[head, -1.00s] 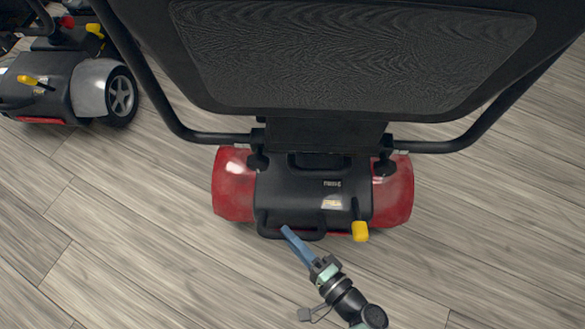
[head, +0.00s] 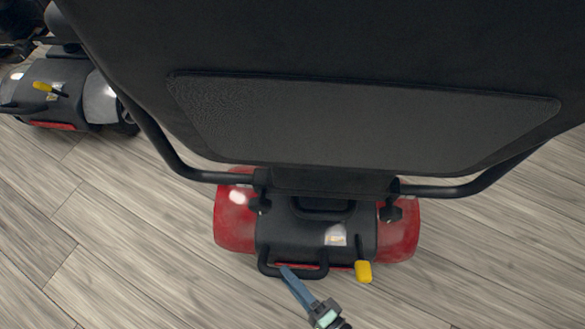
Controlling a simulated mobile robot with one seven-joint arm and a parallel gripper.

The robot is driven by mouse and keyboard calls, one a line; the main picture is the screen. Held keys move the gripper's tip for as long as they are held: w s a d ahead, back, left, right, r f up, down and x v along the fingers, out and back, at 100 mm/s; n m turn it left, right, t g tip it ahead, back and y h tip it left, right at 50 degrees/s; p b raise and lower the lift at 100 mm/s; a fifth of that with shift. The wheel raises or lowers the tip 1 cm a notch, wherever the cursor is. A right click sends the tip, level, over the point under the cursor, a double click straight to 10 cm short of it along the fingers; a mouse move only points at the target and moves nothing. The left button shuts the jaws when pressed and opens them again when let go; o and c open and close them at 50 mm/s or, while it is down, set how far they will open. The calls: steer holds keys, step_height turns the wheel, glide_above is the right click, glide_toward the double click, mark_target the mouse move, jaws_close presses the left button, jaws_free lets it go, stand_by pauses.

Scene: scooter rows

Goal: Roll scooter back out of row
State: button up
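The red scooter (head: 235,222) stands in the middle of the head view with its rear towards me. Its black seat back (head: 360,120) fills the upper part and hides the front. A black bar handle (head: 268,266) runs low along its rear, and a yellow-tipped lever (head: 363,271) sticks out to the right of it. My gripper (head: 287,271) is at the left part of that bar, its blue-grey fingers meeting it. From this angle I cannot tell whether the fingers close around the bar or only touch it.
A second scooter with silver-grey fenders (head: 100,98) and a yellow lever stands at the upper left, a gap of floor away. The wood-plank floor (head: 120,250) is clear at the lower left and at the right.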

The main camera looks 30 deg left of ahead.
steer(key=shift+o, duration=1)
steer(key=shift+r, duration=0.1)
steer(key=shift+w, duration=0.15)
steer(key=shift+d, duration=0.1)
steer(key=b+v, duration=0.1)
steer(key=v, duration=1.1)
steer(key=shift+s+d, duration=0.3)
steer(key=shift+d, duration=0.05)
